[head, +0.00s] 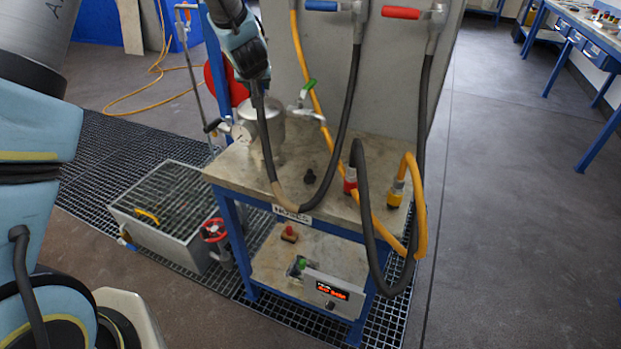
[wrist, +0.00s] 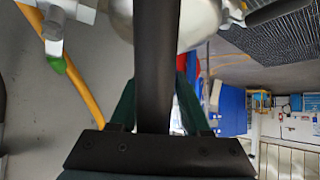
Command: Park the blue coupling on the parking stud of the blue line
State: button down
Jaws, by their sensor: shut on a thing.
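My gripper (head: 259,78) is raised at the top of the head view, left of the grey panel and above the metal vessel (head: 268,128). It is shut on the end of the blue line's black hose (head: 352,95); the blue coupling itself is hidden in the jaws. This hose hangs from the blue-handled valve (head: 322,6), loops down to the bench front and rises to my gripper. In the wrist view the hose (wrist: 157,60) runs between my fingers (wrist: 157,105). A short black stud (head: 310,176) stands bare on the bench top (head: 330,150).
The red coupling (head: 350,182) and yellow coupling (head: 395,193) stand right of the stud, their hoses arching over the bench edge. A green-handled valve (head: 308,88) sits beside the vessel. A grey bin (head: 180,225) and red handwheel (head: 214,230) are lower left.

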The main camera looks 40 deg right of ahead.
jog(key=shift+r, duration=0.3)
jog(key=shift+r+p, duration=2.35)
jog(key=shift+p, duration=0.2)
